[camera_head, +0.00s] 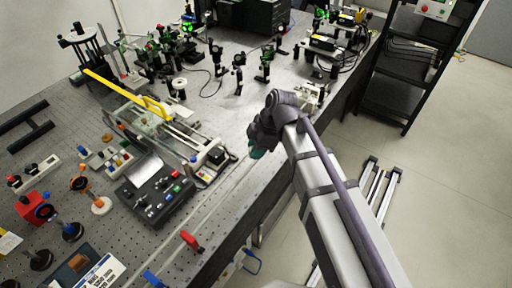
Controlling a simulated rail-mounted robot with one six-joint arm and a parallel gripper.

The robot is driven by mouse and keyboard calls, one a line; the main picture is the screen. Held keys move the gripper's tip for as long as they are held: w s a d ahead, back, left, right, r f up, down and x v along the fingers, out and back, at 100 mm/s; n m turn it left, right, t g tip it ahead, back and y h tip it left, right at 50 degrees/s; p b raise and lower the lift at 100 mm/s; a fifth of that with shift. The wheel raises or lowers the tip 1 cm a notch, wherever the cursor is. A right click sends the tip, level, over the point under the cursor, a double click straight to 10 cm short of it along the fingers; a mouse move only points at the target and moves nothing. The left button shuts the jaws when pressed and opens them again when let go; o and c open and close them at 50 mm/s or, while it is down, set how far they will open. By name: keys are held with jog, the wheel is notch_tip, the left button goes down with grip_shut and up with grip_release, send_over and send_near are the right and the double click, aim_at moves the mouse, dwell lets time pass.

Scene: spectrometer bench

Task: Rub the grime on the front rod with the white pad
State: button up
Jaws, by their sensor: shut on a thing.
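My gripper (257,152) is over the right front part of the bench, just right of the open rail frame (203,174). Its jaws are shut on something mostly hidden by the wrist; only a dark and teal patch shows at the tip. I cannot make out the white pad anywhere in view. Pale parallel rods (184,138) run across the frame, left of my gripper; I cannot tell which is the front rod. No grime can be made out at this size. A gap shows between my gripper and the frame, and I see no contact.
A yellow bar (112,86) slants over the frame's back. A black control box (151,192) stands in front of it. Several optic mounts (238,70) stand behind. A red clamp (190,241) sits near the front edge. The bench strip left of my gripper looks clear.

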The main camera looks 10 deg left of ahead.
jog(key=shift+r+p, duration=1.15)
jog(key=shift+r, duration=0.55)
notch_tip(320, 180, up, 3)
jog(key=p, duration=0.3)
jog(key=shift+r, duration=0.1)
